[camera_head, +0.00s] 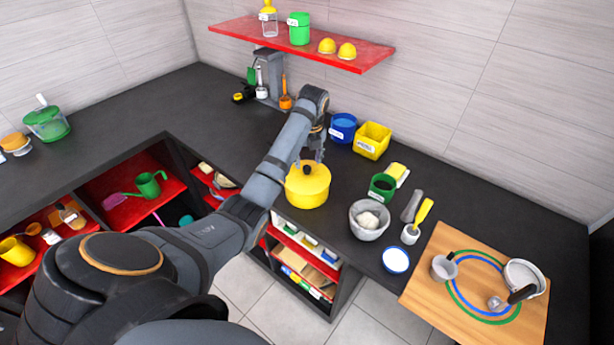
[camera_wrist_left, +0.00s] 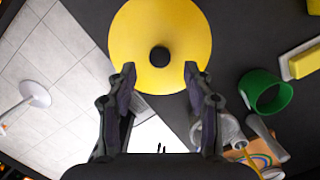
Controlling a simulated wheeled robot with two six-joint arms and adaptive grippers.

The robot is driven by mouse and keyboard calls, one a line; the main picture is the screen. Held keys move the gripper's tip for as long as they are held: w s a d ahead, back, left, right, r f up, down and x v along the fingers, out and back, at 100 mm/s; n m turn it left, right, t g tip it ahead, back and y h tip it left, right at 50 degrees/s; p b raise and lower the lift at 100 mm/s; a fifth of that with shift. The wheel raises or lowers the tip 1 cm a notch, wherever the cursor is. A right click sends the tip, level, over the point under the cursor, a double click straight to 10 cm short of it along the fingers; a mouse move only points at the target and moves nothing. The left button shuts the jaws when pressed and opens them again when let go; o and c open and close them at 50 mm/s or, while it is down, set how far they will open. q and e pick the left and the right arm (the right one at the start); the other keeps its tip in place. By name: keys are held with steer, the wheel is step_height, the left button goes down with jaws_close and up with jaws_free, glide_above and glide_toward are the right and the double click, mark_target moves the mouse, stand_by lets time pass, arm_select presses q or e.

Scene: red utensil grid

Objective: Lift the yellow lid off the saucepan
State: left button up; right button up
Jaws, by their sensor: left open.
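The yellow saucepan (camera_head: 306,192) stands on the dark counter in the head view, near its front edge. Its yellow lid (camera_head: 318,174) is on top, with a black knob (camera_head: 307,169). In the left wrist view the round yellow lid (camera_wrist_left: 135,40) and its black knob (camera_wrist_left: 159,57) show from above. My left gripper (camera_head: 318,158) is above the lid, at its far side in the head view. In the left wrist view the left gripper (camera_wrist_left: 159,72) is open, its fingertips on either side of the knob's line and apart from it. My right gripper is not in view.
A green cup (camera_head: 382,187), a grey bowl (camera_head: 369,220) with a white item, and a blue-rimmed dish (camera_head: 396,260) stand right of the saucepan. Blue (camera_head: 343,127) and yellow (camera_head: 372,140) containers stand behind. A red shelf (camera_head: 300,45) hangs above. A wooden board (camera_head: 420,287) lies at right.

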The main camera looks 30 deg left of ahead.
mark_target(307, 168)
arm_select(q)
steer(key=f, duration=0.1)
steer(key=f+p, duration=0.1)
steer(key=f, duration=0.2)
steer(key=shift+w+a+p, duration=0.2)
steer(key=shift+a+p, duration=0.15)
steer(key=shift+w+f, duration=0.15)
steer(key=shift+f, duration=0.2)
steer(key=shift+r, duration=0.1)
jaws_close()
